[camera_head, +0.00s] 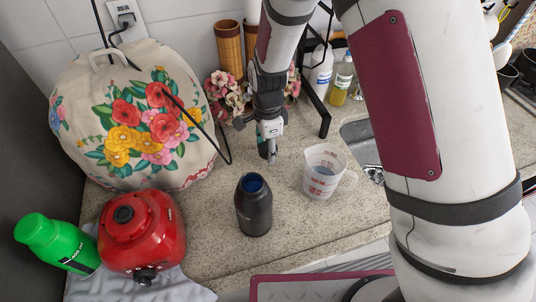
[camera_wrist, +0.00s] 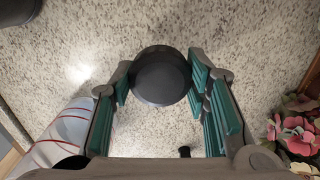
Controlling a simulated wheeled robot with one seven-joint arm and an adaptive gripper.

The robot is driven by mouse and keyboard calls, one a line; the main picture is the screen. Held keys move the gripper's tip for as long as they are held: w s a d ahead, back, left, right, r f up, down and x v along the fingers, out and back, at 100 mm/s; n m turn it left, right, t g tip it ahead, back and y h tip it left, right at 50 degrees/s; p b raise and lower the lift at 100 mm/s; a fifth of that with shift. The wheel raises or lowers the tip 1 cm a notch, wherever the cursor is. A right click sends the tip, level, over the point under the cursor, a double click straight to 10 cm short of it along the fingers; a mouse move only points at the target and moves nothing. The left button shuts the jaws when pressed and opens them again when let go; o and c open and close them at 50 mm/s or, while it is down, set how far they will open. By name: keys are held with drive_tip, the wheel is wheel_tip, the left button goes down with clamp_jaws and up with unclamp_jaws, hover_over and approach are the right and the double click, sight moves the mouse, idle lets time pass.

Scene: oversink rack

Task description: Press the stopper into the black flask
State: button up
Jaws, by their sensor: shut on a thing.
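The black flask (camera_head: 254,212) stands upright on the speckled counter in the head view, its mouth open with a blue inside. A dark round edge at the upper left of the wrist view (camera_wrist: 18,10) looks like part of it. My gripper (camera_head: 270,156) is behind the flask and slightly right, apart from it. In the wrist view, my gripper (camera_wrist: 160,85) is shut on the dark round stopper (camera_wrist: 160,76), held between the green finger pads. The stopper cannot be made out clearly in the head view.
A clear measuring cup (camera_head: 325,174) stands right of the flask, near the sink (camera_head: 361,143). A red appliance (camera_head: 142,232), green bottle (camera_head: 57,244) and flowered cover (camera_head: 132,120) are left. Pink flowers (camera_wrist: 297,125) and bottles (camera_head: 341,80) are behind. Counter around the flask is clear.

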sight(266, 150)
drive_tip(key=r, duration=0.4)
drive_tip(key=s+r, duration=0.1)
drive_tip(key=r, duration=0.2)
drive_tip(key=shift+a, duration=0.25)
drive_tip(key=s+a+r+n+p, duration=0.3)
drive_tip(key=s+r+n+p, duration=0.3)
drive_tip(key=s+r, duration=1)
wheel_tip(266, 150, down, 7)
drive_tip(key=s+b, duration=0.1)
drive_tip(key=b, duration=0.3)
drive_tip(key=shift+f+n, duration=0.15)
drive_tip(key=shift+n, duration=0.15)
drive_tip(key=shift+p, duration=0.4)
idle(0.4)
drive_tip(key=shift+f+p, duration=0.15)
drive_tip(key=shift+p, duration=0.3)
idle(1.7)
